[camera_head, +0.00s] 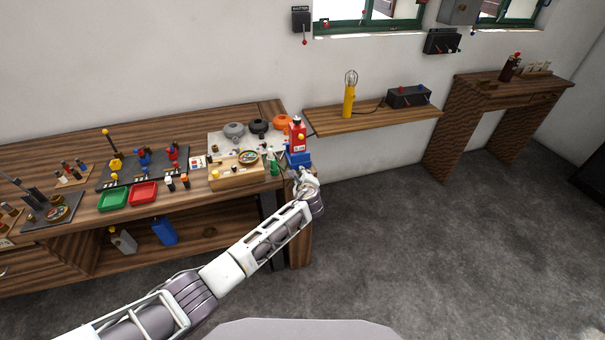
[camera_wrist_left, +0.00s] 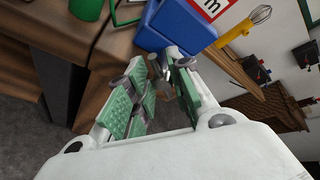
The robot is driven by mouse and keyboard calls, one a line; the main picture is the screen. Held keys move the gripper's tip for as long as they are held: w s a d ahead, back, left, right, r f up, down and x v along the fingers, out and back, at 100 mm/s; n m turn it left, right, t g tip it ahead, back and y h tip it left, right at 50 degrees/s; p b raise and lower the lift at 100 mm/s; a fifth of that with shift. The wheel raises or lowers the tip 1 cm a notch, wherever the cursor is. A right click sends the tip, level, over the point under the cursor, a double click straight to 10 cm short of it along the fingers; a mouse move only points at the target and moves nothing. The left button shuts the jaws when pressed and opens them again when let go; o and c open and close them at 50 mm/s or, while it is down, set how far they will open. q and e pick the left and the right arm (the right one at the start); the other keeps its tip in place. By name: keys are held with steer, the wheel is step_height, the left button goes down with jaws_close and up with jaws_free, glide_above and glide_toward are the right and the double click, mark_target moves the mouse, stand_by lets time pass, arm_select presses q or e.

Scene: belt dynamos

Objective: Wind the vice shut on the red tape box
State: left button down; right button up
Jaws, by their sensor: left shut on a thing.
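The blue vice (camera_head: 299,158) stands at the right end of the long workbench. The red tape box (camera_head: 298,137) is upright at the vice's top, with a white label; in the left wrist view its label (camera_wrist_left: 211,8) shows above the blue vice body (camera_wrist_left: 172,24). My left gripper (camera_head: 303,178) is at the front of the vice, below the box. Its green-padded fingers (camera_wrist_left: 158,92) are shut on the grey vice handle (camera_wrist_left: 171,54), which they partly hide. Whether the jaws touch the box cannot be told. My right gripper is not in view.
A shelf (camera_head: 375,120) with a yellow lamp (camera_head: 349,100) is to the right. Open floor lies in front.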

arm_select(q)
steer(key=shift+w+d+r+m+y+p, duration=0.2)
steer(key=shift+r+m+y+p, duration=0.1)
steer(key=shift+r+m+p, duration=0.15)
steer(key=shift+f, duration=0.1)
steer(key=c, duration=1.5)
jaws_free()
steer(key=shift+s+f+g, duration=0.15)
steer(key=shift+s+g, duration=0.05)
steer(key=shift+g, duration=0.1)
steer(key=shift+s, duration=0.1)
steer(key=v, duration=1.1)
steer(key=shift+s+d, duration=0.2)
steer(key=shift+s, duration=0.05)
